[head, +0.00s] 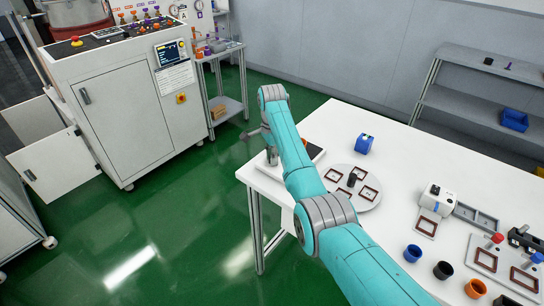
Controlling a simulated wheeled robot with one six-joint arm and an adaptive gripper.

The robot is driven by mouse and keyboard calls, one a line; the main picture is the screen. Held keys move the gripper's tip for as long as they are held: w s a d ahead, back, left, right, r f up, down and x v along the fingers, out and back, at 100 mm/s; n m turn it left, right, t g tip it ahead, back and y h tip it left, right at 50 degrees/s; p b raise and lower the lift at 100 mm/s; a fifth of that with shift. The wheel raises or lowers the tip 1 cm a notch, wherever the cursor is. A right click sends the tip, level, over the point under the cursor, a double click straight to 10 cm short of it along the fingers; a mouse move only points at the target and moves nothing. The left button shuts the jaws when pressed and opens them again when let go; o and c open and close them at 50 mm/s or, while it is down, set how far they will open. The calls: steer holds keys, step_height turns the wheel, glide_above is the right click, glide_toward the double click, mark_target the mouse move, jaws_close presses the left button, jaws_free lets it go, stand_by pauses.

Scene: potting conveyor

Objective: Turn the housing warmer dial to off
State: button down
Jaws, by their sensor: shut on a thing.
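The housing warmer (315,152) looks like a low white slab with a dark edge at the near left corner of the white table. My arm covers part of it, and a small orange thing shows at its right. My gripper (271,157) points down at the warmer's left end, partly hidden behind my arm. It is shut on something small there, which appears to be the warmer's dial. The dial itself is hidden, so its setting cannot be read.
On the white table (380,125) are a blue block (364,144), a round grey plate (369,200) with framed parts, a white device (437,196) and several coloured cups. A white cabinet machine (135,110) stands left. Green floor lies open between.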

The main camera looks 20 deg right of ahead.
steer(key=n, duration=0.4)
steer(key=shift+n, duration=0.3)
steer(key=n, duration=0.3)
steer(key=shift+n, duration=0.4)
steer(key=n, duration=1.2)
steer(key=shift+n, duration=0.3)
steer(key=n, duration=0.3)
steer(key=shift+n, duration=0.3)
steer(key=n, duration=0.4)
steer(key=shift+n, duration=2.2)
